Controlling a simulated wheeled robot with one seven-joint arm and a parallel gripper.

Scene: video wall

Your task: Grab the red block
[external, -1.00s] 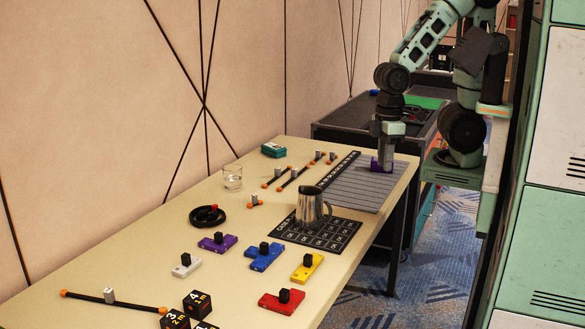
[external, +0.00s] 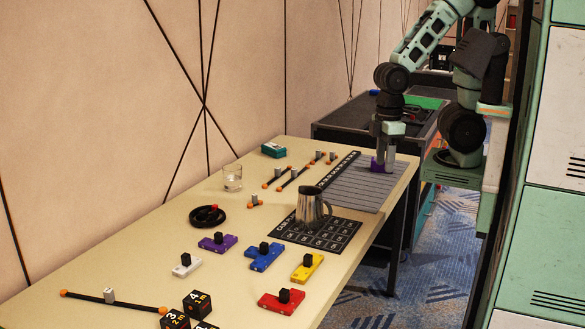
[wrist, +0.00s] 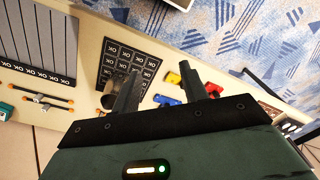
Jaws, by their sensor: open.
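The red block (external: 282,301) lies on the beige table at the near end, with a black knob on top. In the wrist view a small part of the red block (wrist: 213,89) shows beside the right finger. My gripper (external: 384,165) points down at the far end of the table, over the striped grey mat, well away from the red block. In the wrist view its two fingers (wrist: 160,78) stand apart with no block between them. A small purple patch (external: 376,165) shows at the fingertips in the external view; I cannot tell what it is.
A yellow block (external: 307,267), blue block (external: 264,256), purple block (external: 217,242) and white block (external: 186,264) lie near the red one. A metal pitcher (external: 310,208) stands on the black OK mat (external: 340,235), between my gripper and the blocks. Black dice (external: 197,303) are at the near end.

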